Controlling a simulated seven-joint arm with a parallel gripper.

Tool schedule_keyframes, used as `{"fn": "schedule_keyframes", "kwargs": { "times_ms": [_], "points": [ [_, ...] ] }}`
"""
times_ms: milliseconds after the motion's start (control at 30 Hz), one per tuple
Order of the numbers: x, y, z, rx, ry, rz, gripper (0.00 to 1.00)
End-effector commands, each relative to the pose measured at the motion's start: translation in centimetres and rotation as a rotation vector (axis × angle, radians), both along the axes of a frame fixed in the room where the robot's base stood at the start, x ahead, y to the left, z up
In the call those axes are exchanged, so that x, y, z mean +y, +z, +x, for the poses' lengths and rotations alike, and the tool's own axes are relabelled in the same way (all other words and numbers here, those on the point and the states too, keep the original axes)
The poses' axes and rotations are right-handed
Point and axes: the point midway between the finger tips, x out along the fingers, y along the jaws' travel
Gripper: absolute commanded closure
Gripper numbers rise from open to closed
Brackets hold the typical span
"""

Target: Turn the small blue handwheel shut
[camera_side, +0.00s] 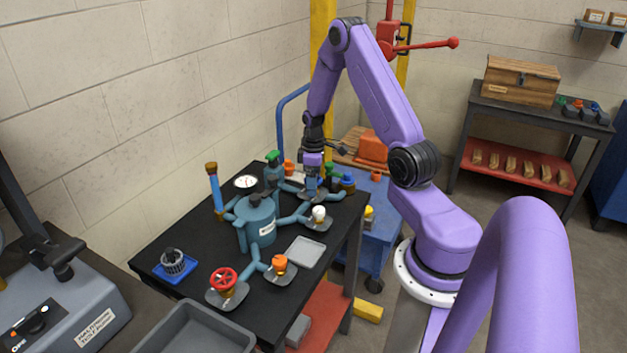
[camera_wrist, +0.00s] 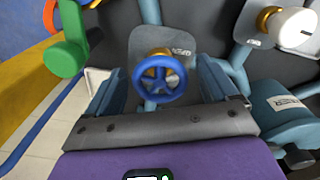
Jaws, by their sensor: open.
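The small blue handwheel (camera_wrist: 160,79) shows in the wrist view, on a brass-coloured stem over a grey plate (camera_wrist: 148,38) with a small upside-down label that seems to read OPEN. My gripper (camera_wrist: 160,88) is open, with one finger to the left of the wheel and one to the right. Gaps show between the wheel and both fingers, so neither visibly touches it. In the side view my gripper (camera_side: 312,186) points down over the far part of the black bench, and the wheel is hidden there.
A teal tank (camera_side: 258,224) with pipes stands mid-bench. A white knob (camera_side: 318,213) is near my gripper; it also shows in the wrist view (camera_wrist: 292,27). A green handle (camera_wrist: 66,52) is at upper left there. A red handwheel (camera_side: 223,280) and orange knob (camera_side: 279,262) are nearer the front.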

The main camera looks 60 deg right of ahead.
Motion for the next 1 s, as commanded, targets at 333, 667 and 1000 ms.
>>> {"fn": "schedule_keyframes", "kwargs": {
  "times_ms": [333,667,1000],
  "points": [
    [-0.02,-0.19,0.04,-0.001,0.000,-0.001,0.23],
    [-0.02,-0.17,0.03,-0.001,-0.004,-0.001,0.68],
    [0.03,-0.16,0.04,0.000,-0.125,-0.001,0.68]
  ]
}}
